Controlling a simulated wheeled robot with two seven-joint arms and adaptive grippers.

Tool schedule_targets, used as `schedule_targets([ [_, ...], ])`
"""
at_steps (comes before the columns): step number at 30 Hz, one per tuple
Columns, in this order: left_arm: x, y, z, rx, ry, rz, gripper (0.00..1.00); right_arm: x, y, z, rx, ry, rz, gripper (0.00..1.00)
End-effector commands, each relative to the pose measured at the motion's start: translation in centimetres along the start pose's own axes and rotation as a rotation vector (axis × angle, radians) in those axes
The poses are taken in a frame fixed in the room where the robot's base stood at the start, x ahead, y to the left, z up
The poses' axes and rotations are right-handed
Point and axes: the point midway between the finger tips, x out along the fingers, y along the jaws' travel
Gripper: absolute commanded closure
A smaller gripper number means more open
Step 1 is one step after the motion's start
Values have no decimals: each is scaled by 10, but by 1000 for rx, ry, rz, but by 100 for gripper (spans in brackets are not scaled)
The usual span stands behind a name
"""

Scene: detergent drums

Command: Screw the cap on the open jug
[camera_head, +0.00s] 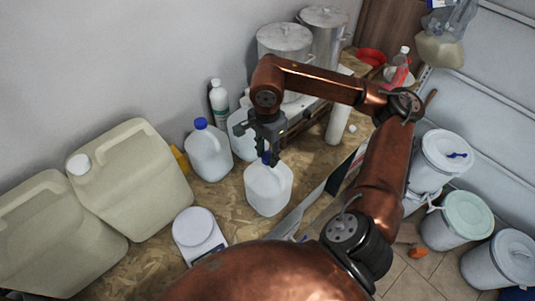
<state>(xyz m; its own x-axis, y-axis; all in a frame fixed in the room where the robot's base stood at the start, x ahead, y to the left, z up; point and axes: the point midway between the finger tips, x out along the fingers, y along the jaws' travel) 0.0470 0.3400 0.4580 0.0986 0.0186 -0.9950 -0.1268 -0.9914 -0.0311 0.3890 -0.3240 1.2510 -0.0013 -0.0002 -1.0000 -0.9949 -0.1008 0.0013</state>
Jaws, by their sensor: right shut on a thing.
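The open jug (268,190), a translucent white plastic jug, stands upright on the wood-chip board table in the middle of the view. My right gripper (267,148) points down right above its neck and is shut on a small blue cap (266,158). The cap is at the jug's mouth; the fingers partly hide it, and I cannot tell whether it sits on the thread. My left gripper is out of view.
A jug with a blue cap (209,154) stands to the left, with another jug (242,136) behind. Large beige canisters (130,185) fill the left side. A white scale (197,231) lies in front. Metal pots (284,42) stand behind; lidded drums (455,220) stand on the floor at right.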

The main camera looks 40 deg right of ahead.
Motion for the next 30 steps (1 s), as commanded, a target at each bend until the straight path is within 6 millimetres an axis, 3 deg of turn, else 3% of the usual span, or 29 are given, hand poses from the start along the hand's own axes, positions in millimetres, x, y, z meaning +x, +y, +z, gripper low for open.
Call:
schedule_targets([
  [9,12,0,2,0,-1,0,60,2,-2,0,392,0,1,76],
  [22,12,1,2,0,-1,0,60,2,-2,0,466,0,2,76],
  [30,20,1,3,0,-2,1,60,2,-3,-2,807,0,2,76],
])
